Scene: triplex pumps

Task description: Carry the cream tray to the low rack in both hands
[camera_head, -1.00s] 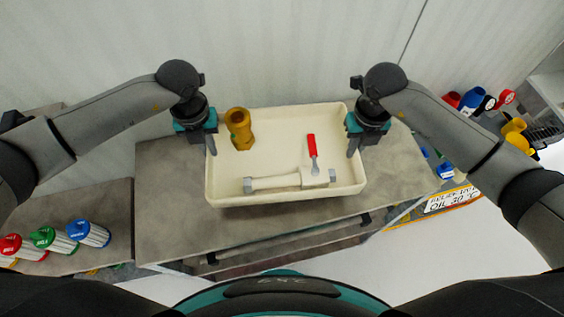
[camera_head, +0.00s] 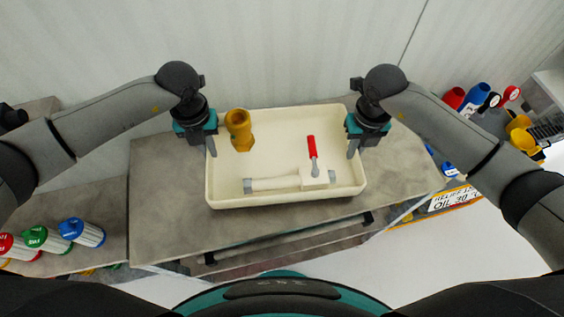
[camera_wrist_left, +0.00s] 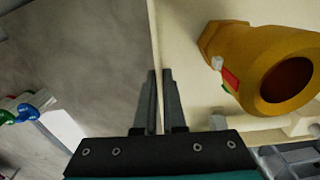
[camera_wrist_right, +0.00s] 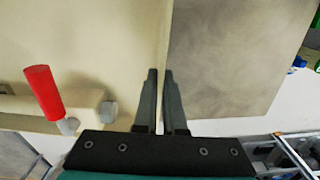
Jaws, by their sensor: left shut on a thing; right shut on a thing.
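The cream tray (camera_head: 285,202) is in the middle of the head view, over the grey worktop; I cannot tell whether it touches the top. My left gripper (camera_head: 212,148) is shut on the tray's left wall, which also shows in the left wrist view (camera_wrist_left: 155,40). My right gripper (camera_head: 353,148) is shut on the right wall, seen in the right wrist view (camera_wrist_right: 163,45).
Several canisters with red, green and blue caps (camera_head: 82,232) stand on a lower surface at the left. At the right are a yellow-edged sign (camera_head: 452,199) and coloured bottles and funnels (camera_head: 477,94). A pale wall (camera_head: 280,50) closes off the back.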

